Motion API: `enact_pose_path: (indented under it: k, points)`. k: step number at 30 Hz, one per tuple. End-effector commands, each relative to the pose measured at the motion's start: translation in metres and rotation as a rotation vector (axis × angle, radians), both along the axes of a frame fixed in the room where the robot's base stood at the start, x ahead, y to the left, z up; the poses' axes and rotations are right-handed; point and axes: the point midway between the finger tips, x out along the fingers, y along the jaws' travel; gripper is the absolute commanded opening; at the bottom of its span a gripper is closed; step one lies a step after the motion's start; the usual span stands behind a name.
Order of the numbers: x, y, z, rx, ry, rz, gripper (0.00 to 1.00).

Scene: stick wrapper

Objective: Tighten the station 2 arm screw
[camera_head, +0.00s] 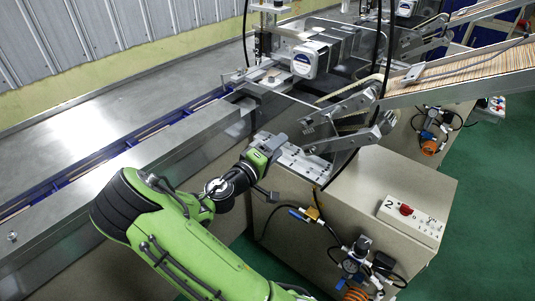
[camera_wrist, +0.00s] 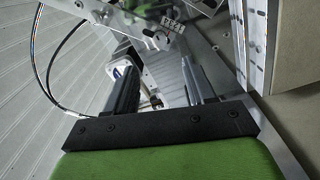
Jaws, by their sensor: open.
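Station 2 is the beige cabinet (camera_head: 300,212) with a white control box (camera_head: 412,220) marked 2 and a metal mechanism on top. Its metal arm bracket (camera_head: 350,140) stands right of my gripper (camera_head: 268,145) in the head view. My gripper is close to the left edge of the station top. In the wrist view my gripper (camera_wrist: 165,92) is open, with its two dark fingers apart and nothing seen held between them. Metal bracket parts (camera_wrist: 160,25) lie beyond the fingertips. I cannot clearly make out the arm screw in either view.
A metal conveyor table (camera_head: 75,125) with a blue-edged channel runs along the left. A chute of sticks (camera_head: 465,70) slopes in from the right. Black cables hang beside the station arm. A pressure regulator (camera_head: 355,262) with hoses is on the cabinet front. Green floor is open at right.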

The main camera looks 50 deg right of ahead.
Motion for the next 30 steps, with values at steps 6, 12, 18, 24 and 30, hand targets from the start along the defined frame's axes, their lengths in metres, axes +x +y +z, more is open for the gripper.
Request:
enact_pose_path:
  k: [6,12,18,24,30]
  points:
    - [-0.003,0.041,0.001,0.001,0.0,0.001,0.54]
    - [-0.005,0.047,0.0,0.0,-0.002,-0.002,0.54]
    - [-0.005,0.047,0.0,0.0,-0.001,-0.001,0.54]
    - [-0.004,0.047,0.0,0.0,-0.001,-0.001,0.54]
    - [-0.026,0.045,-0.004,0.199,-0.07,-0.087,0.54]
